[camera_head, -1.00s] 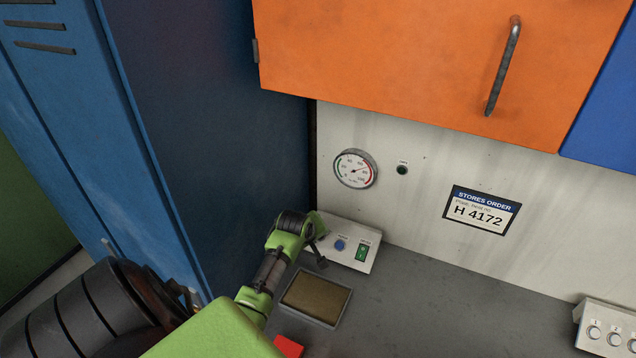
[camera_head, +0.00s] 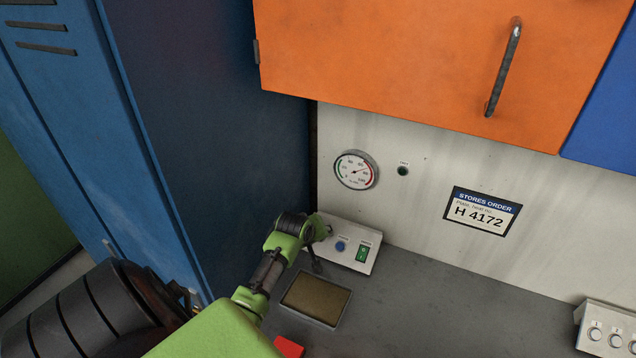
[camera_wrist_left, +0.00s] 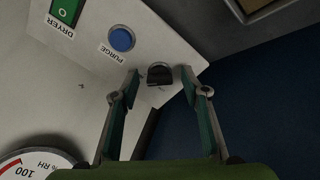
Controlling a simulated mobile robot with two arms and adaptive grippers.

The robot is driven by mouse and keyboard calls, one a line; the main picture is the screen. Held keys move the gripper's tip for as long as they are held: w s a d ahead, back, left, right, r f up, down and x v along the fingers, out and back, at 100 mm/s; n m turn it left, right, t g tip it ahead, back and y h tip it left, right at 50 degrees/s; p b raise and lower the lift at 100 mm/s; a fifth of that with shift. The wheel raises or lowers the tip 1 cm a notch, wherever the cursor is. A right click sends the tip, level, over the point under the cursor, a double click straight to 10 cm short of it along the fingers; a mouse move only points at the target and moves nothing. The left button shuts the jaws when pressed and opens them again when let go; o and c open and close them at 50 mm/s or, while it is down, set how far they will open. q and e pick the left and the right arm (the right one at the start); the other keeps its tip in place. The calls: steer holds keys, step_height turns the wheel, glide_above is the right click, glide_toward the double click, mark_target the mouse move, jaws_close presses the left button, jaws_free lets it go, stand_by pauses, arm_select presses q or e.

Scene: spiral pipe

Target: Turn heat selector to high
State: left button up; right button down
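A dark knob (camera_wrist_left: 159,75), which looks like the heat selector, sits at the end of a pale control panel (camera_head: 358,261) beside a blue PURGE button (camera_wrist_left: 121,39) and a green DRYER switch (camera_wrist_left: 64,11). In the left wrist view my left gripper (camera_wrist_left: 160,78) is open, with one finger on each side of the knob and a gap showing on both sides. In the head view the left gripper (camera_head: 318,247) is at the panel's left end and hides much of that area. The knob's setting marks are not readable. My right gripper is in neither view.
A round % RH gauge (camera_head: 356,170) is on the wall above the panel. A blue cabinet (camera_head: 240,150) stands close on the left. An orange cupboard (camera_head: 400,60) hangs above. A brown-filled tray (camera_head: 317,299) lies in front.

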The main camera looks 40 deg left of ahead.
arm_select(q)
steer(key=shift+r, duration=0.1)
steer(key=v, duration=1.2)
stand_by(0.6)
